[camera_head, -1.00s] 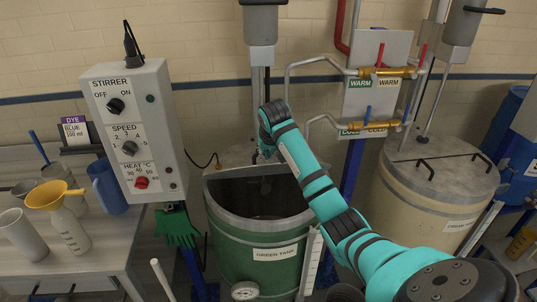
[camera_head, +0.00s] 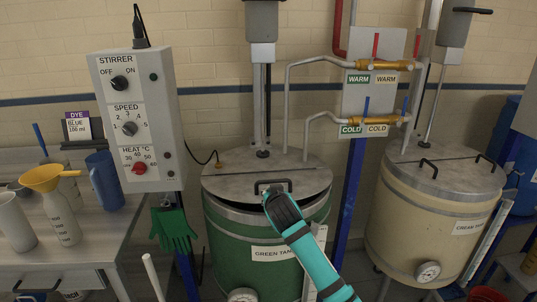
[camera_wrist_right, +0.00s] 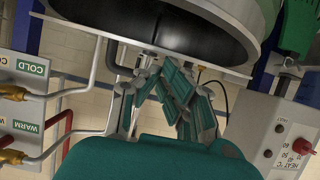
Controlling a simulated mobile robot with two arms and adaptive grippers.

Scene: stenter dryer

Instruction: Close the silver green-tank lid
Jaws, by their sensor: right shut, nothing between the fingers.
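The silver lid (camera_head: 230,182) of the green tank (camera_head: 230,238) lies nearly flat over the tank's mouth. A narrow dark gap seems to show under its front edge, near my arm. The lid's dark handle (camera_head: 272,182) stands at the front of the hinged half. My right gripper (camera_head: 274,192) is at the lid's front edge beside the handle, mostly hidden by my own wrist; I cannot tell whether it touches the lid. In the right wrist view the gripper's fingers (camera_wrist_right: 174,84) are shut and empty, near a dark curved tank part. My left gripper is out of view.
The stirrer control box (camera_head: 138,118) stands left of the tank, with green gloves (camera_head: 174,229) below. Pipes and gold valves (camera_head: 372,78) are behind, to the right. The cream tank (camera_head: 425,215) stands at right; a bench (camera_head: 95,240) with vessels is at left.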

